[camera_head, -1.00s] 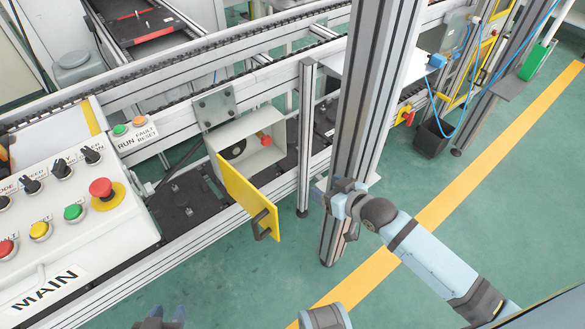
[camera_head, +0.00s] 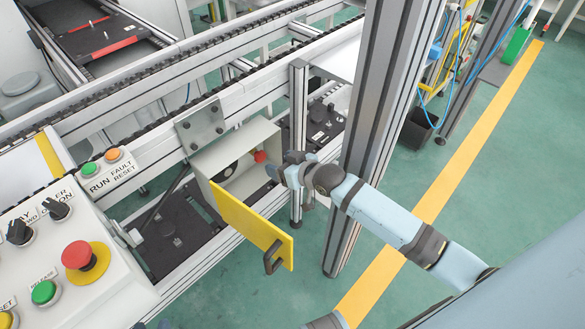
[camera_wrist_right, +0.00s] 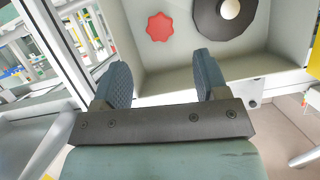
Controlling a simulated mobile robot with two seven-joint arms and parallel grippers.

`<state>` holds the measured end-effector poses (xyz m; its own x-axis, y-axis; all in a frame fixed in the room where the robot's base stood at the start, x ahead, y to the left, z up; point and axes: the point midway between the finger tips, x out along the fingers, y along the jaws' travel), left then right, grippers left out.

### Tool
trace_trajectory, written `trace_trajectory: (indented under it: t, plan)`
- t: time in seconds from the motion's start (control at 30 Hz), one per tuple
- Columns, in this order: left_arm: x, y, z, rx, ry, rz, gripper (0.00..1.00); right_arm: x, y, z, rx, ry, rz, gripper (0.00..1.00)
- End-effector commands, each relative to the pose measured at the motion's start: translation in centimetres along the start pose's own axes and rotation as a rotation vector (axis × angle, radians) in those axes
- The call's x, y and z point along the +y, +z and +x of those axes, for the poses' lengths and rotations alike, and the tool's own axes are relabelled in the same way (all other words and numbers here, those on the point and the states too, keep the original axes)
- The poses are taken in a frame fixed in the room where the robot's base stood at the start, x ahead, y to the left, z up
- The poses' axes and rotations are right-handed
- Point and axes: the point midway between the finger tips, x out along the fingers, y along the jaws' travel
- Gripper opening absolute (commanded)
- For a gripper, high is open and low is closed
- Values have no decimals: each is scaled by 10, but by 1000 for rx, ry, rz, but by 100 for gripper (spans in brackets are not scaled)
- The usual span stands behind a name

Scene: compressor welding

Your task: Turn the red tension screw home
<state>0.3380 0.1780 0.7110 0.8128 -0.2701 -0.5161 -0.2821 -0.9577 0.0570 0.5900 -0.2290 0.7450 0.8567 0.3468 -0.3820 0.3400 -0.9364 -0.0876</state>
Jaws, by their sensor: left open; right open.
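The red tension screw (camera_head: 259,156) is a star-shaped knob inside an open grey box (camera_head: 207,170) under the conveyor rail. In the right wrist view the red screw (camera_wrist_right: 159,27) is ahead of the fingers, near the top, next to a dark disc with a pale centre (camera_wrist_right: 229,9). My right gripper (camera_head: 284,167) is at the right of the box, close to the screw but apart from it. In its wrist view the right gripper (camera_wrist_right: 162,75) is open and empty. My left gripper (camera_head: 165,324) shows only its tips at the bottom edge.
The box's yellow door (camera_head: 250,228) hangs open toward the front, with a dark handle (camera_head: 272,257). An aluminium post (camera_head: 298,130) stands right of the box, and a thicker column (camera_head: 385,110) is behind my right arm. A control panel (camera_head: 105,285) is at the left.

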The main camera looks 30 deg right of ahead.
Motion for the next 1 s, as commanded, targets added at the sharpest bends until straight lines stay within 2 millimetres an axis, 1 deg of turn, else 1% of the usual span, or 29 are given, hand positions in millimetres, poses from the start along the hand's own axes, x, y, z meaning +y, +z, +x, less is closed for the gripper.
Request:
trace_trajectory:
  t: [0.03,0.2,0.3,0.4,0.57,0.83,0.87,0.9,0.97,1.0]
  plan:
    - [0,0,1,8,1,-1,43,0,1,12,1,0,1,67]
    - [0,-4,3,23,4,-3,43,0,1,44,2,-1,0,67]
    - [0,-4,4,28,6,-4,43,0,1,59,1,0,1,67]
    - [1,-6,3,35,8,-4,43,0,1,70,1,0,1,67]
    - [1,-7,3,40,11,-5,43,0,0,79,0,0,-1,67]
    - [1,-6,3,37,11,-5,43,0,0,80,0,0,-1,67]
    - [1,-6,3,37,11,-5,43,0,0,80,0,0,-1,65]
    - [1,-6,3,36,11,-5,43,0,0,80,0,0,-1,56]
    - [1,-6,3,36,11,-5,43,0,0,80,0,0,-1,42]
    - [1,-6,3,36,11,-5,43,0,0,80,0,0,-1,33]
